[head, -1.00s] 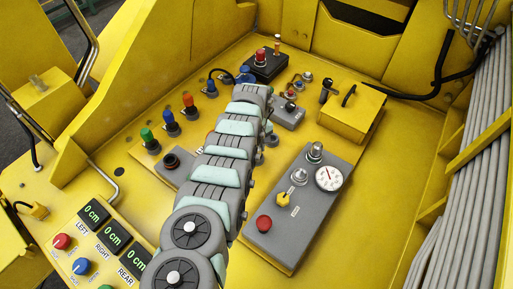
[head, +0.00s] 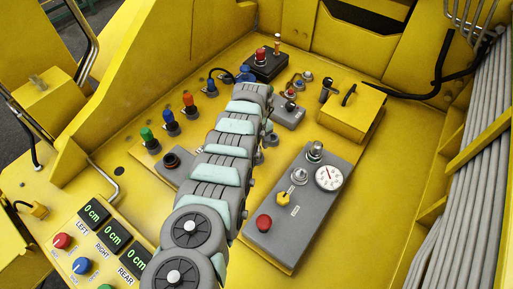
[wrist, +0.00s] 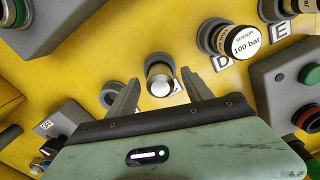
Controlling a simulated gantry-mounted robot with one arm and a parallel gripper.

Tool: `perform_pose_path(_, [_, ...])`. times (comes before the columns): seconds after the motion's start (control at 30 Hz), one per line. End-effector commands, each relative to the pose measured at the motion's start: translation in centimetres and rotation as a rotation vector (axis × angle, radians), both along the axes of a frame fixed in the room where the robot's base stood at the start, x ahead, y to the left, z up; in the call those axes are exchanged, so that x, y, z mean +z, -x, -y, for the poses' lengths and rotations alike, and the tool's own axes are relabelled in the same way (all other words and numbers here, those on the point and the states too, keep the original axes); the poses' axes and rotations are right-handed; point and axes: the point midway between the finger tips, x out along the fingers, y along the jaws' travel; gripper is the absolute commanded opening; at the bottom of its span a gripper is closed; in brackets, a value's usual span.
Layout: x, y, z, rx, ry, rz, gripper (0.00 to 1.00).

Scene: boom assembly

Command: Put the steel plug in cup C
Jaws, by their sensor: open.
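The steel plug (wrist: 161,87) shows in the wrist view as a bright round metal end on a short cylinder. It stands between the two fingers of my gripper (wrist: 160,76), which are open with a gap visible on both sides. A grey ring shows behind the plug; I cannot tell how deep the plug sits in it. A white label (wrist: 177,87) beside it is mostly hidden, so its letter is unreadable. Another grey cup (wrist: 110,92) is left of the left finger, partly covered. In the head view my arm hides the gripper and plug.
In the wrist view, a "100 bar" sensor (wrist: 243,44) stands close right of my fingers, by label D (wrist: 222,62). A grey box (wrist: 290,85) with buttons is at right. In the head view, a grey panel (head: 280,232) with gauge (head: 329,178) lies right of my arm.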

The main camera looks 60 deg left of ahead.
Motion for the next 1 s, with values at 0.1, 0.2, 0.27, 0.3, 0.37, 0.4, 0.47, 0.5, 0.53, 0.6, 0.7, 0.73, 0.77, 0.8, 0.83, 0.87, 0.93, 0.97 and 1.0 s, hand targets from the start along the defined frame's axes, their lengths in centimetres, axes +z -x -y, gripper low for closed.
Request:
perform_pose_path(0.1, [1.8, -0.1, -0.1, 0.000, -0.002, 0.002, 0.59])
perform_pose_path(0.2, [3.4, 0.2, 0.0, 0.000, 0.003, -0.004, 0.59])
perform_pose_path(0.27, [3.5, 0.0, -0.1, -0.002, -0.002, -0.001, 0.59])
perform_pose_path(0.3, [3.9, 0.0, -0.2, -0.002, -0.002, -0.001, 0.59])
perform_pose_path(0.37, [4.5, 0.0, -0.1, -0.001, -0.001, -0.001, 0.59])
perform_pose_path(0.4, [4.9, 0.0, -0.1, -0.001, -0.001, -0.001, 0.59])
perform_pose_path(0.47, [5.6, 0.2, 0.0, 0.000, 0.001, -0.004, 0.59])
perform_pose_path(0.5, [6.0, 0.1, -0.1, -0.001, -0.001, -0.003, 0.59])
perform_pose_path(0.53, [6.3, 0.0, -0.1, -0.001, -0.002, -0.002, 0.59])
perform_pose_path(0.6, [7.2, 0.0, -0.1, 0.000, -0.003, -0.002, 0.59])
perform_pose_path(0.7, [8.2, -0.1, 0.0, 0.000, -0.002, 0.001, 0.59])
perform_pose_path(0.73, [8.6, -0.1, -0.1, -0.001, -0.003, 0.000, 0.59])
perform_pose_path(0.77, [8.9, -0.1, -0.1, -0.001, -0.003, 0.000, 0.59])
perform_pose_path(0.8, [9.3, -0.1, -0.1, -0.001, -0.003, 0.000, 0.59])
perform_pose_path(0.83, [9.6, 0.0, -0.1, 0.000, -0.003, 0.000, 0.59])
perform_pose_path(0.87, [9.8, 0.0, -0.1, 0.000, -0.003, -0.001, 0.59])
perform_pose_path(0.93, [10.1, 0.0, 0.0, 0.000, -0.001, -0.001, 0.59])
perform_pose_path(0.97, [10.2, 0.1, 0.0, 0.000, 0.000, -0.001, 0.59])
perform_pose_path(1.0, [10.3, 0.1, 0.0, 0.000, 0.000, -0.001, 0.59])
